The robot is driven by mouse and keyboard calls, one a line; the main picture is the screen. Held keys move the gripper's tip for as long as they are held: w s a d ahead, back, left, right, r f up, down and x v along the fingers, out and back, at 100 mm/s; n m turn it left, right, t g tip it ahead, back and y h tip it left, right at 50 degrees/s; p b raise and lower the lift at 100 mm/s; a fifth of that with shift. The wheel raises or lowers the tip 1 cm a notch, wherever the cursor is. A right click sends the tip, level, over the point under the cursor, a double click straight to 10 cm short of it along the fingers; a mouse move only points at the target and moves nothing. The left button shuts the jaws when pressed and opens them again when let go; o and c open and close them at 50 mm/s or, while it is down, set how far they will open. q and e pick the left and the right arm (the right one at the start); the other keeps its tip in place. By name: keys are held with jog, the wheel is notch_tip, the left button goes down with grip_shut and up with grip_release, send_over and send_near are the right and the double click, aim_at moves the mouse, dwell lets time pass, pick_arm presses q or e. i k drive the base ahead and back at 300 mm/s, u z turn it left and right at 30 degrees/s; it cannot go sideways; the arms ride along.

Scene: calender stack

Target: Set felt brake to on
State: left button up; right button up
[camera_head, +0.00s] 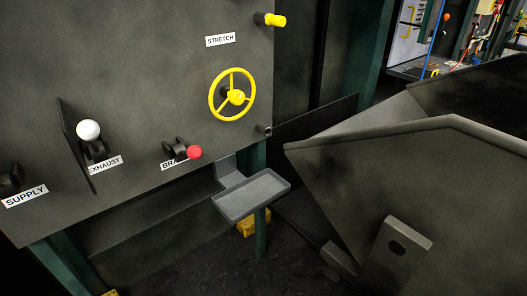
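The brake control is a lever with a red ball knob (194,152) on the lower part of a dark grey panel (150,60). The knob sticks out to the right of its dark bracket. A white label (170,165) below it is partly covered by the lever, with "BRA" readable. I cannot tell from this view whether the lever stands at on or off. Neither of my grippers is in view.
A white-knobbed exhaust lever (88,130) beside a thin upright plate (72,140) is left of the brake. A yellow handwheel (232,95) and yellow knob (275,20) are above right. A grey tray (251,197) juts out below. Large dark metal bodies (400,165) fill the right.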

aim_at(187, 153)
jog(key=z, duration=0.15)
jog(key=k, duration=0.55)
jog(key=u, duration=1.1)
jog(key=k, duration=1.2)
jog(key=z, duration=0.5)
jog(key=i, duration=1.45)
jog(key=u, duration=0.4)
